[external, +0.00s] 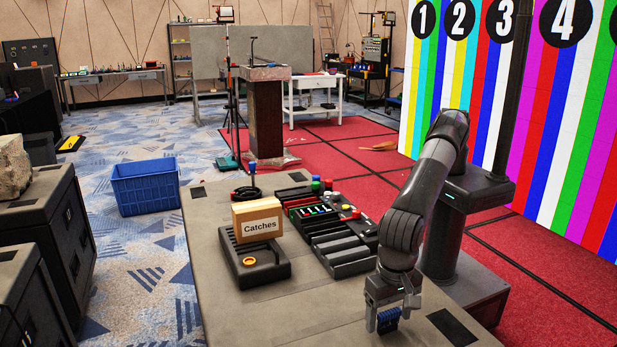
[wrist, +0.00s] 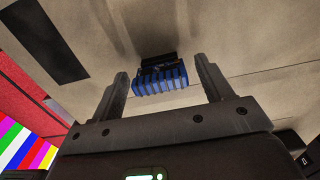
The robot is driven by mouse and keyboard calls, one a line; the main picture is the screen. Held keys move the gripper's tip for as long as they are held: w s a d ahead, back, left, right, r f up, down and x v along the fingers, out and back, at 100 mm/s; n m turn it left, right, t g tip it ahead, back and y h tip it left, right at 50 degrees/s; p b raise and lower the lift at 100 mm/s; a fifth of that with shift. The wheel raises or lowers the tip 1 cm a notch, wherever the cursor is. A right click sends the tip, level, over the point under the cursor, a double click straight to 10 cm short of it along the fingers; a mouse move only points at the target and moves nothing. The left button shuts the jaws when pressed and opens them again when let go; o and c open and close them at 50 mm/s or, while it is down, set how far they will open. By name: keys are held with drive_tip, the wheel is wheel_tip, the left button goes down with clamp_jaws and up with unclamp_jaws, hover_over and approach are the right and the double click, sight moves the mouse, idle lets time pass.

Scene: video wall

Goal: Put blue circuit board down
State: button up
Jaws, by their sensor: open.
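The blue circuit board (external: 388,320) is a small ribbed blue piece at the front right of the grey table (external: 240,318). In the wrist view the blue board (wrist: 160,80) has a dark part behind it and lies on or just above the table surface; I cannot tell whether it touches. My gripper (external: 392,322) points down over it. In the wrist view my gripper (wrist: 160,85) has its two fingers apart, one on each side of the board, with gaps on both sides.
A black rack (external: 345,262) with slots and coloured knobs stands mid-table. Left of it is a black tray (external: 262,275) with a box labelled Catches (external: 257,220). A blue crate (external: 146,188) sits on the floor. The table's front left is bare.

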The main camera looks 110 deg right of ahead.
sight(389, 312)
wheel_tip(389, 312, up, 11)
idle(0.3)
drive_tip(key=w+d+r+n, duration=0.1)
drive_tip(key=w+d+r, duration=0.2)
drive_tip(key=d+r, duration=0.55)
drive_tip(key=s+d+r+n+t+y, duration=0.1)
drive_tip(key=s+d+r+n, duration=0.2)
drive_tip(key=d+r, duration=0.8)
drive_tip(key=s+d+r+n+t+y, duration=0.1)
drive_tip(key=s+d+r+n, duration=0.2)
drive_tip(key=d+r, duration=0.7)
drive_tip(key=s+d+r+n+t, duration=0.2)
drive_tip(key=s+d+r+n, duration=0.15)
drive_tip(key=s+d, duration=1.15)
drive_tip(key=s+d+f+n, duration=0.2)
drive_tip(key=s+f, duration=0.1)
drive_tip(key=s, duration=0.3)
drive_tip(key=s+d+f+n+t+h, duration=0.1)
drive_tip(key=s+d+f+n, duration=0.2)
drive_tip(key=s, duration=0.4)
drive_tip(key=s+d+f+n+h, duration=0.1)
drive_tip(key=s+d+f+n, duration=0.1)
drive_tip(key=s, duration=0.5)
drive_tip(key=shift+d+f+t, duration=0.25)
drive_tip(key=shift+f+t, duration=0.05)
drive_tip(key=shift+f, duration=0.15)
